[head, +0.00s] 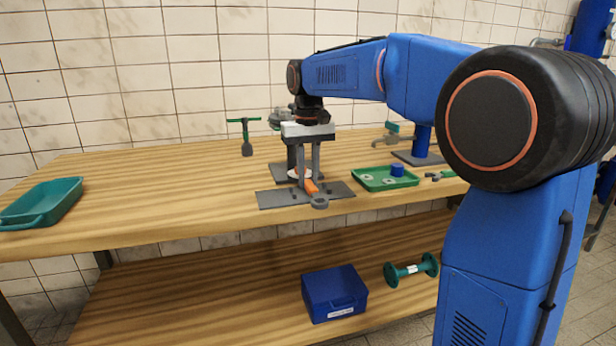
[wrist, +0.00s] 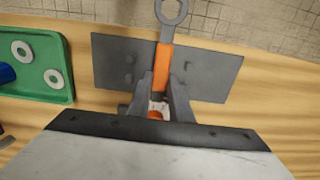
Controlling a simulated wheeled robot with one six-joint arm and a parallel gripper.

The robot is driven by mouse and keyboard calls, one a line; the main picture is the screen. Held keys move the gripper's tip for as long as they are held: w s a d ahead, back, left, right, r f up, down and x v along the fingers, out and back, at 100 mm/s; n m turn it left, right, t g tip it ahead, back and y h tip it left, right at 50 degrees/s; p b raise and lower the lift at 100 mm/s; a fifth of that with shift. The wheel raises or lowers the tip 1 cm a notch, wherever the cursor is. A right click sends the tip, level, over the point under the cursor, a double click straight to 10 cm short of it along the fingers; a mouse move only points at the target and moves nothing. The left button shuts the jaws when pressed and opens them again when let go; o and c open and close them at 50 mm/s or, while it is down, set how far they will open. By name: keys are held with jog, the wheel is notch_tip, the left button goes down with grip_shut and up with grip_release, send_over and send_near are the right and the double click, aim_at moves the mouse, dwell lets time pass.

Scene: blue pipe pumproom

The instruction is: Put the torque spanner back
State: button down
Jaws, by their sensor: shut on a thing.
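The torque spanner (head: 311,187) has an orange handle and a grey ring end. My gripper (head: 305,182) is shut on its handle. In the wrist view the spanner (wrist: 162,66) lies between the fingers (wrist: 165,100), with its ring end pointing to the top of the picture. A flat grey plate (head: 275,197) with small pegs lies on the bench under the spanner; it also shows in the wrist view (wrist: 115,62). The ring reaches past the plate's front edge. I cannot tell whether the spanner touches the plate. The fingers hide part of the handle.
A green tray (head: 371,185) with washers and a blue piece (head: 397,170) stands right of the plate. A teal tray (head: 42,203) sits at the bench's left end. A green-handled tool (head: 245,137) stands behind. The bench's left middle is clear. A blue box (head: 334,293) is on the lower shelf.

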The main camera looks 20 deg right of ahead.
aim_at(308, 181)
jog(key=shift+f, duration=0.15)
jog(key=c, duration=1.6)
grip_release()
notch_tip(308, 181, up, 12)
jog(key=s+d+f+t, duration=0.15)
jog(key=s+f, duration=0.25)
jog(key=s, duration=0.5)
jog(key=s+d+f+t, duration=0.1)
jog(key=s+d+f, duration=0.3)
jog(key=s, duration=0.5)
jog(key=s+f, duration=0.5)
jog(key=f, duration=0.1)
jog(key=s+d+f+t, duration=0.1)
jog(key=s+f, duration=0.4)
jog(key=f, duration=0.1)
jog(key=s+f+t, duration=0.1)
jog(key=s+f, duration=0.5)
jog(key=f, duration=0.1)
jog(key=shift+d, duration=0.2)
